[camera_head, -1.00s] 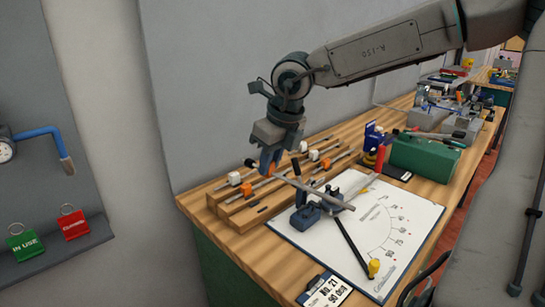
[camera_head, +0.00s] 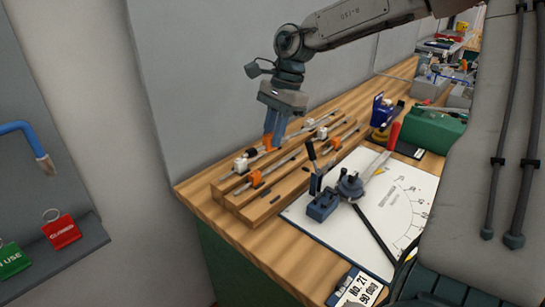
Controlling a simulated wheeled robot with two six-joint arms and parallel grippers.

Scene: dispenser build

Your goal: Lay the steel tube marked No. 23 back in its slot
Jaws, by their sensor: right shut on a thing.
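My right gripper (camera_head: 270,141) points down over the back of the wooden rack (camera_head: 262,211), its blue fingers shut on a steel tube. The tube (camera_head: 299,132) has a black end (camera_head: 251,153) just left of the fingers and runs along the rack toward the upper right. Orange shows at the fingertips; I cannot tell whether it belongs to the tube or the rack. I cannot tell whether the tube touches its slot. Its number is not readable. Other tubes with white and orange collars (camera_head: 256,178) lie in the rack. My left gripper is out of view.
A blue-grey clamp tool (camera_head: 324,204) stands in front of the rack on a white dial sheet (camera_head: 407,200). A card marked No. 21 (camera_head: 358,290) lies at the front edge. A green box (camera_head: 432,130) stands to the right. A grey wall is close behind the rack.

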